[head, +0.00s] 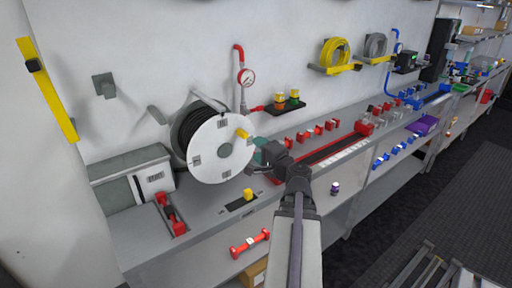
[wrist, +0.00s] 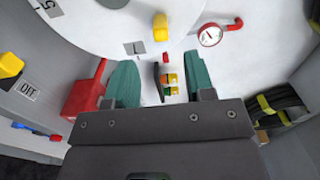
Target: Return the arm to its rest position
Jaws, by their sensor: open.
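My gripper (head: 260,156) is in front of the wall bench, just right of the white hose reel disc and above the bench top. In the wrist view its two teal fingers (wrist: 160,68) are spread apart with nothing held between them. My arm rises from the bottom of the head view towards the bench. The white reel disc (head: 208,160) with its yellow handle (head: 242,133) is close to the gripper; the handle also shows in the wrist view (wrist: 161,27).
A yellow knob (head: 248,194) is on the bench below. A red-framed tray (head: 325,153) lies to the right. The floor at right (head: 410,195) is partly clear.

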